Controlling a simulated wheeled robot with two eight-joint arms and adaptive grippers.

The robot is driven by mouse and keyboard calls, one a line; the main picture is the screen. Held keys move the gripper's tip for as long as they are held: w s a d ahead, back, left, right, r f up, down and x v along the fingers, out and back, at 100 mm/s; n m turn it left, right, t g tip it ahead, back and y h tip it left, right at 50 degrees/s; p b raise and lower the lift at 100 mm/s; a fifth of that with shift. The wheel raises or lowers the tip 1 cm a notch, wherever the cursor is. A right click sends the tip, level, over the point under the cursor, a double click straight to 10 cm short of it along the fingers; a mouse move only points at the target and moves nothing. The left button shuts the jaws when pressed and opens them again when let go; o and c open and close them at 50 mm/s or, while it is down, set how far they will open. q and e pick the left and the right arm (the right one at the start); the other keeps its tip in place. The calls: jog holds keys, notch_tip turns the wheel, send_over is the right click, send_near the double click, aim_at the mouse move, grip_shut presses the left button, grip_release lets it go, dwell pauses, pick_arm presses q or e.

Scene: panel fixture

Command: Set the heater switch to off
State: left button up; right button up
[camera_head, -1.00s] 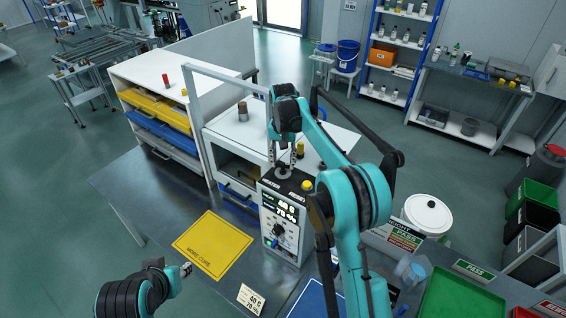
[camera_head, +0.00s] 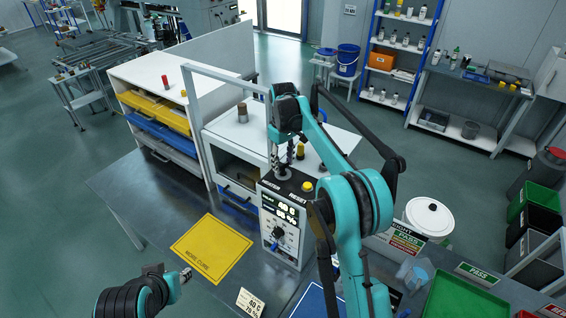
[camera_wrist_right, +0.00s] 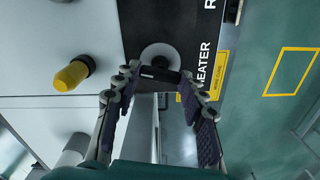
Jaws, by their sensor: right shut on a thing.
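The control box (camera_head: 282,232) stands on the dark bench, with a display and a dial on its front. Its black top carries the HEATER label and the heater switch, whose round grey base (camera_head: 284,172) shows under my right gripper (camera_head: 283,160). In the right wrist view the switch has a round grey base (camera_wrist_right: 161,56) and a short black lever (camera_wrist_right: 160,73). The lever sits between the fingertips of my right gripper (camera_wrist_right: 157,76), which are shut on it. My left gripper (camera_head: 186,275) is at the lower left, away from the box; its fingers are too small to judge.
A yellow button (camera_head: 308,186) sits by the RESET label on the box top. A yellow MORE CURE mat (camera_head: 212,248) lies left of the box. A white cabinet (camera_head: 235,150) stands close behind, and a white round tub (camera_head: 428,216) is to the right.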

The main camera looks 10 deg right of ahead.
aim_at(283, 165)
jog(key=shift+n, duration=1.5)
jog(key=o, duration=1.2)
jog(key=shift+c, duration=0.2)
notch_tip(283, 165, up, 12)
